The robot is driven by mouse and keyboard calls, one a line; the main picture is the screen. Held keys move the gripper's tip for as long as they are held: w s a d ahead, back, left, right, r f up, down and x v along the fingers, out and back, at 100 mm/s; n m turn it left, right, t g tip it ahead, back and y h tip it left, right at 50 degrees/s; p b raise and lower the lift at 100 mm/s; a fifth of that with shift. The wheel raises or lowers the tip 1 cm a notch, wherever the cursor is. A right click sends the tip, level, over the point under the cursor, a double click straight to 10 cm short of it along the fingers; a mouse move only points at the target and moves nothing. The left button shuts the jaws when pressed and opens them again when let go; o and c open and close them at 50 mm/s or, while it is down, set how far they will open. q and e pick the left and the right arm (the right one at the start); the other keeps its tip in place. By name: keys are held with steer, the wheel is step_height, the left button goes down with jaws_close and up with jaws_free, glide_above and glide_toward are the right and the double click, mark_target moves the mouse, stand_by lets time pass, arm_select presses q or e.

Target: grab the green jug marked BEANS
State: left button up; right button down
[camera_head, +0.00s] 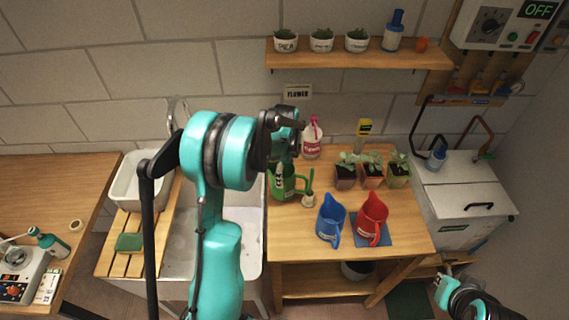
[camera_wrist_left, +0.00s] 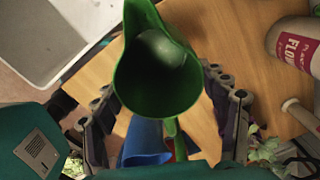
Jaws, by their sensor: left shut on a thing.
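The green jug (camera_head: 287,186) is at the left side of the wooden table, partly behind my left arm; a pale marking shows on it but I cannot read it. In the left wrist view the green jug (camera_wrist_left: 150,85) fills the middle, its open mouth toward the camera. My left gripper (camera_wrist_left: 165,95) has a finger on each side of the jug and is shut on it. In the head view my left gripper (camera_head: 283,160) is at the jug's top. I cannot tell whether the jug touches the table. My right gripper (camera_head: 446,282) is at the lower right, away from the jug.
A blue jug (camera_head: 331,222) and a red jug (camera_head: 371,215) stand to the right on the table. Potted seedlings (camera_head: 372,175) and a white-and-pink bottle (camera_head: 312,142) are behind. A small pale container (camera_head: 308,200) stands close by the jug. The sink (camera_head: 180,255) is left.

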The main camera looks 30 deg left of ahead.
arm_select(q)
steer(key=s+d, duration=0.3)
steer(key=s, duration=0.2)
steer(key=shift+s+d, duration=0.2)
steer(key=shift+s, duration=0.1)
stand_by(3.0)
